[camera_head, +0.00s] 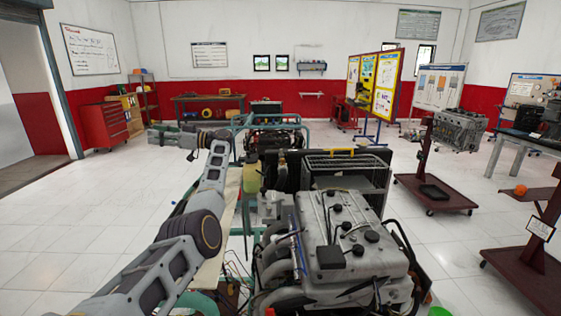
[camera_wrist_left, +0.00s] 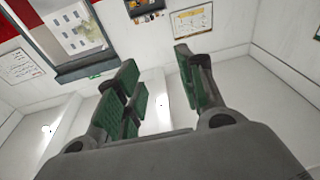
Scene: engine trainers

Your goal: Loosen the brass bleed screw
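The engine trainer (camera_head: 345,240) stands in front of me, with a large grey engine cover. A small brass-coloured piece (camera_head: 283,158) shows near the black panel behind the engine; it is too small to tell whether it is the bleed screw. My left arm reaches up past the trainer's left side. My left gripper (camera_head: 152,134) is held high, left of the trainer and well apart from it, pointing left. In the left wrist view its green-padded fingers (camera_wrist_left: 160,90) are spread with nothing between them. My right gripper is not in view.
A yellowish tank (camera_head: 251,179) stands at the engine's left rear. A second engine stand (camera_head: 272,140) is behind. A maroon stand with a grey engine (camera_head: 457,130) is at the right. The white floor at the left is clear.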

